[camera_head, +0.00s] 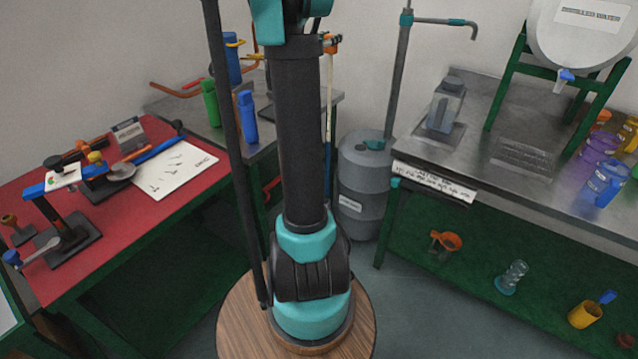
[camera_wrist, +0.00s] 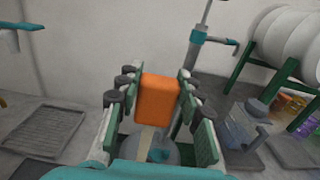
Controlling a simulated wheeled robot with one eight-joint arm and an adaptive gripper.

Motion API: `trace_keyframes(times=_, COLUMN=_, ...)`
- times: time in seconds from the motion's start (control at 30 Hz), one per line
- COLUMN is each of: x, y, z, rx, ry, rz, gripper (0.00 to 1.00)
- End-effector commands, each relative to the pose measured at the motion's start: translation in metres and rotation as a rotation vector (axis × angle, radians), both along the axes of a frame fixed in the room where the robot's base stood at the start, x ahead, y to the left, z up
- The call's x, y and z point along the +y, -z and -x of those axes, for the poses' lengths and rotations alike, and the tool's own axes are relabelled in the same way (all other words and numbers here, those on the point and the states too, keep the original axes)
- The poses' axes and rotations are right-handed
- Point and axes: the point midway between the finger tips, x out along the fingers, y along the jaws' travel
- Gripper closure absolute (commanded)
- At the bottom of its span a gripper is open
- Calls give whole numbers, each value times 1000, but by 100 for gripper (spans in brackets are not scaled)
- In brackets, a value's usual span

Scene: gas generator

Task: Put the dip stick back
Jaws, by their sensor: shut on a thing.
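My gripper (camera_wrist: 157,92) is shut on an orange block-shaped handle (camera_wrist: 157,100) in the wrist view, with a green-backed finger on each side. A pale flat stick (camera_wrist: 146,138) runs down from this handle; together they look like the dip stick. In the head view the pale stick (camera_head: 329,85) hangs close to upright just right of my arm, with orange at its top. The drum top (camera_wrist: 168,150) shows below the handle in the wrist view, partly hidden.
An upright pipe with a teal spout (camera_head: 400,75) rises beside the drum. A metal bench (camera_head: 500,125) with a white tank (camera_head: 580,35) is at right. A red-topped table (camera_head: 150,210) is at left. A round wooden table (camera_head: 235,325) is in front.

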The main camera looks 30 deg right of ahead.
Motion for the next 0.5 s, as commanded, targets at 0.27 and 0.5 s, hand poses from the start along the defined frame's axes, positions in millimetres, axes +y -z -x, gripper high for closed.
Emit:
trace_keyframes(times=0.27, x=-2, y=36, z=2, rx=0, ry=8, rz=0, gripper=100)
trace_keyframes(times=0.5, x=-2, y=96, z=2, rx=0, ry=7, rz=0, gripper=100)
